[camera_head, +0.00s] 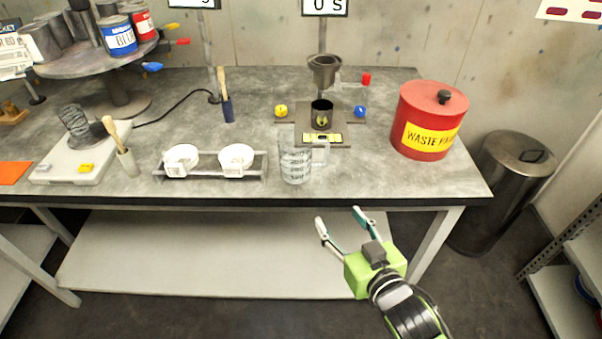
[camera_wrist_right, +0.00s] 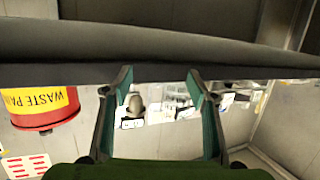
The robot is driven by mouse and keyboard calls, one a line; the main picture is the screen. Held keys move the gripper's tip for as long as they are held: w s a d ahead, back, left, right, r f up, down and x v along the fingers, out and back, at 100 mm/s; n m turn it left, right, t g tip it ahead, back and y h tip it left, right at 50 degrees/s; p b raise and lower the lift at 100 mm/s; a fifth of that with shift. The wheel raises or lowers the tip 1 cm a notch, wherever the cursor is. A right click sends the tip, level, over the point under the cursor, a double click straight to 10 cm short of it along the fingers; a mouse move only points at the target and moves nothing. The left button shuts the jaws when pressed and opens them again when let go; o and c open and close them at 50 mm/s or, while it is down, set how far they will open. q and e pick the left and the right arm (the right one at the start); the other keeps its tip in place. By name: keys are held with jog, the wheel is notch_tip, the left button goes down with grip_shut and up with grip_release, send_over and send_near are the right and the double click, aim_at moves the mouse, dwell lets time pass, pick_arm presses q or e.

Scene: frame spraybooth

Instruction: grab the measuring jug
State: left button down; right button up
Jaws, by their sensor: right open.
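The clear measuring jug (camera_head: 294,168) with dark markings stands upright near the front edge of the grey bench (camera_head: 380,180). Its handle (camera_head: 321,153) points to the right. My right gripper (camera_head: 338,217) is open and empty, in front of the bench edge and to the lower right of the jug, apart from it. The right wrist view shows its two fingers (camera_wrist_right: 160,78) spread, with the bench edge as a dark band across the picture. I cannot make out the jug in that view. My left gripper is not in view.
A red waste can (camera_head: 428,125) stands right of the jug; it shows upside down in the wrist view (camera_wrist_right: 45,108). A rack with white cups (camera_head: 237,158) is close on the left. A funnel stand (camera_head: 324,75) with a black cup (camera_head: 321,113) is behind.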

aim_at(302, 167)
jog(key=a+r+n+t+y, duration=0.1)
jog(key=a+r+t+y, duration=0.2)
jog(key=r, duration=0.4)
jog(key=shift+g, duration=0.6)
jog(key=x, duration=0.9)
jog(key=shift+a+r+p, duration=0.1)
jog(key=shift+a+p, duration=0.2)
jog(key=shift+a, duration=0.1)
jog(key=x, duration=0.5)
jog(key=shift+f+p, duration=0.25)
jog(key=shift+p, duration=0.1)
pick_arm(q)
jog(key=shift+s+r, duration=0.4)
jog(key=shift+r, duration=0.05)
pick_arm(e)
jog(key=shift+s, duration=0.1)
jog(key=c, duration=0.9)
